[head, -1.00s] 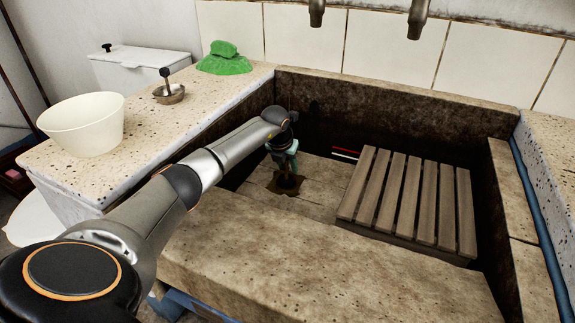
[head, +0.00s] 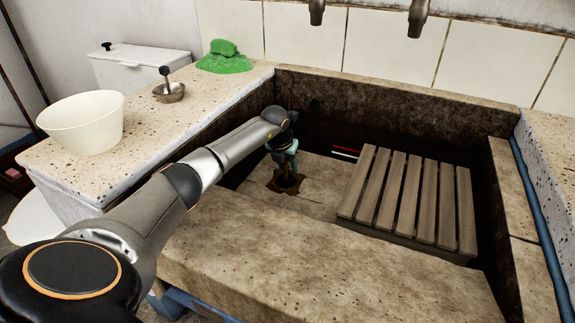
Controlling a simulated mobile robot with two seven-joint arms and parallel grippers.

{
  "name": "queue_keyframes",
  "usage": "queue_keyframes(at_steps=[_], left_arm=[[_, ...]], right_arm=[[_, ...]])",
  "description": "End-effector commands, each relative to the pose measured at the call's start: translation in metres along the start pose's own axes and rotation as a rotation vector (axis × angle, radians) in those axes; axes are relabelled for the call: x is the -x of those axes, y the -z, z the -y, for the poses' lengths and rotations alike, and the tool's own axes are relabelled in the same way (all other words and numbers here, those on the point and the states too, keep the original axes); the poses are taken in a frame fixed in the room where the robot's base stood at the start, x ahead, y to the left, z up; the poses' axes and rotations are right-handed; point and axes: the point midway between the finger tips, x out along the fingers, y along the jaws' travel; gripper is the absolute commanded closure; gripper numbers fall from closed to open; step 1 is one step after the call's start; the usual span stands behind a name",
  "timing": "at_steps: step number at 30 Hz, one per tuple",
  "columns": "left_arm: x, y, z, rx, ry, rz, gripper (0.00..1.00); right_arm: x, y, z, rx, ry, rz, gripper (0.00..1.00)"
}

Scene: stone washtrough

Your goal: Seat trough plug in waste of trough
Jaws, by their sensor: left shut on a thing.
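My left gripper (head: 287,160) reaches down into the stone trough (head: 330,245), at its left side. It is shut on a dark thing, likely the trough plug (head: 286,180), which shows only in part below the fingers. The plug is over or in a dark brownish patch (head: 276,188) on the trough floor, where the waste seems to be. The gripper and the shade hide the waste opening, so I cannot tell whether the plug sits in it. My right gripper is not in view.
A slatted wooden rack (head: 405,200) stands in the trough's right part. Two taps (head: 417,18) hang above the back wall.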

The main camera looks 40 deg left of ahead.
Motion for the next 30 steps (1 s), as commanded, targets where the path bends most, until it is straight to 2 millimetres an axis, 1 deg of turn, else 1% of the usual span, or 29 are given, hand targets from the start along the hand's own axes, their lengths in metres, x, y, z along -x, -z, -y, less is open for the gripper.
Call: queue_keyframes(at_steps=[24,25,30], left_arm=[[-0.012,0.005,0.0,0.0,0.001,0.0,1.0],[-0.012,0.005,0.0,0.0,0.001,0.0,0.6],[-0.011,0.005,0.0,0.0,0.001,0.0,0.41]], right_arm=[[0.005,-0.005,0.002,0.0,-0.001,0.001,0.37],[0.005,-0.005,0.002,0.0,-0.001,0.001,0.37],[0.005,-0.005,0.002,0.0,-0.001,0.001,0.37]])
